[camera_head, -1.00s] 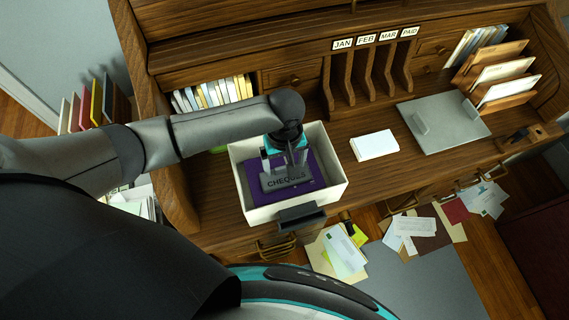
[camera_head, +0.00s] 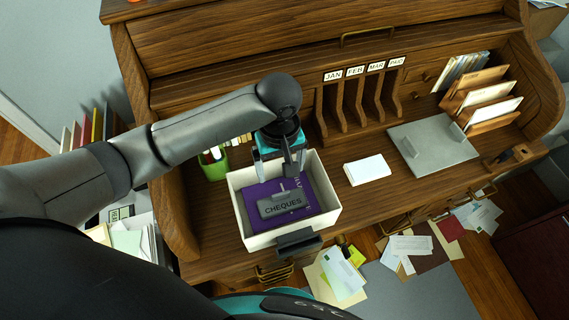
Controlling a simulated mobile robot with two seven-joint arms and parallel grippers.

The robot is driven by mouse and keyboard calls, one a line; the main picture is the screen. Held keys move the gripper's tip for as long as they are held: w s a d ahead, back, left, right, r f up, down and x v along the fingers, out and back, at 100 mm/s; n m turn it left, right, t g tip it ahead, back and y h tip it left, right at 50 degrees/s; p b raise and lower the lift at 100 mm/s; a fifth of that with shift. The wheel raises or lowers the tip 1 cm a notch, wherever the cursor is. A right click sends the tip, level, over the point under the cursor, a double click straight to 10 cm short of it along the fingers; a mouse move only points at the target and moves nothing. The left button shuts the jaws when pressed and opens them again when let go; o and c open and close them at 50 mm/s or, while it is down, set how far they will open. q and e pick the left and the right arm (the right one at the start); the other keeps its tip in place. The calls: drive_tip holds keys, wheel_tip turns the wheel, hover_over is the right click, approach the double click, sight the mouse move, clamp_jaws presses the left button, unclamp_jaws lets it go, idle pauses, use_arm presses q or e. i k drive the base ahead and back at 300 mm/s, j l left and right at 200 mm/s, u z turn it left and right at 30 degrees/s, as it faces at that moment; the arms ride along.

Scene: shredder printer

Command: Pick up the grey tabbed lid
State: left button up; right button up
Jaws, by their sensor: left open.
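The grey tabbed lid (camera_head: 432,141) lies flat on the right part of the desk top, with two small upright tabs on it. My left gripper (camera_head: 278,168) is open, well to the left of the lid, above the far part of an open white box (camera_head: 333,213). In the box lies a purple item (camera_head: 262,190) with a dark grey piece marked CHEQUES (camera_head: 283,205) on it. The gripper seems clear above these. My right gripper is out of view.
White paper (camera_head: 367,169) lies between box and lid. Pigeonholes (camera_head: 357,103) stand behind, a letter rack (camera_head: 485,100) behind the lid's right side. Papers (camera_head: 342,275) lie below the desk front.

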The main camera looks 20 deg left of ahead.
sight(430, 145)
drive_tip(key=i+l+z, duration=0.25)
drive_tip(key=i+l, duration=0.4)
drive_tip(key=l, duration=0.3)
drive_tip(key=i+l+z, duration=0.25)
drive_tip(key=i+l, duration=0.45)
drive_tip(key=l, duration=0.1)
